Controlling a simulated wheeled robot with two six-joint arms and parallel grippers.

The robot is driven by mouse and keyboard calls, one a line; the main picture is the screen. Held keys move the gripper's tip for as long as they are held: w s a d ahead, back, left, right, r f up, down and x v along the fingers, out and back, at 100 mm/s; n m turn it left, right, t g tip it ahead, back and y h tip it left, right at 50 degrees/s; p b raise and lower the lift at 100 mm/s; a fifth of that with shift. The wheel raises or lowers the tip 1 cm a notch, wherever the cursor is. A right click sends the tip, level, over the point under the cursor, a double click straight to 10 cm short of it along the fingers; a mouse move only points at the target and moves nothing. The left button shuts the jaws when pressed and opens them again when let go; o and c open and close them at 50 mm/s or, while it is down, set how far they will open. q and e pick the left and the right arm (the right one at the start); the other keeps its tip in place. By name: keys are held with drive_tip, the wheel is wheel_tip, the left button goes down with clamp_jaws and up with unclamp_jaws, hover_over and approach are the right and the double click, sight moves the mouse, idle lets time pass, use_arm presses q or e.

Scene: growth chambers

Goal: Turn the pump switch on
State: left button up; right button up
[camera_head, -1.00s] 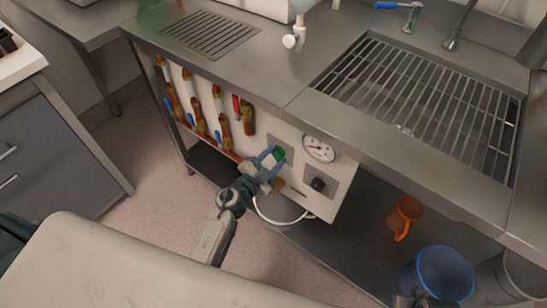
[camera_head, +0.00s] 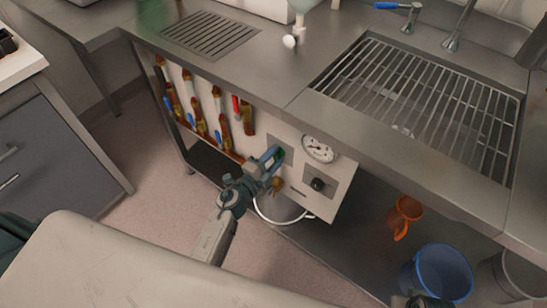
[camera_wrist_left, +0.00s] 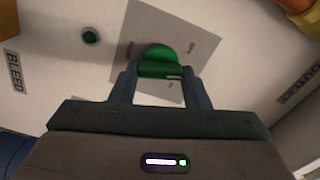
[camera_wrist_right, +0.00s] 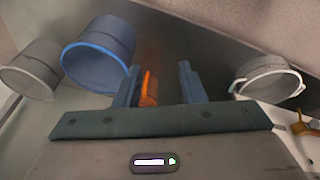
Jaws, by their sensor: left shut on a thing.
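The pump switch (camera_wrist_left: 160,58) is a green rotary knob on a grey square plate (camera_wrist_left: 128,40) of the white panel (camera_head: 338,200). My left gripper (camera_head: 276,154) reaches the panel from the front. In the left wrist view its fingers (camera_wrist_left: 157,78) are on both sides of the green knob and shut on it. In the head view the fingers hide most of the knob. A small dark green round light (camera_wrist_left: 90,36) is beside the plate. My right gripper (camera_wrist_right: 157,80) is open and empty, away from the panel; only a bit of it shows at the head view's bottom edge.
A pressure gauge (camera_head: 319,149) and a black knob (camera_head: 318,184) are right of the switch. Colored-handled valves and pipes (camera_head: 197,108) line the panel's left. The steel counter edge overhangs the panel.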

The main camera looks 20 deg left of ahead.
use_arm(q)
drive_tip(key=shift+f+m, duration=0.1)
drive_tip(key=shift+m, duration=0.9)
drive_tip(key=m, duration=0.2)
drive_tip(key=shift+m, duration=0.3)
drive_tip(key=shift+f+m+b, duration=0.15)
drive_tip(key=shift+m+b, duration=0.3)
drive_tip(key=shift+m, duration=1.45)
drive_tip(key=shift+f+m+b, duration=0.1)
drive_tip(key=shift+m+b, duration=0.7)
drive_tip(key=shift+m, duration=1.3)
use_arm(e)
drive_tip(key=v, duration=0.8)
drive_tip(key=shift+w+r+t, duration=0.25)
drive_tip(key=shift+r+t, duration=0.1)
drive_tip(key=shift+t, duration=0.05)
drive_tip(key=shift+a, duration=0.1)
use_arm(q)
drive_tip(key=o, duration=1)
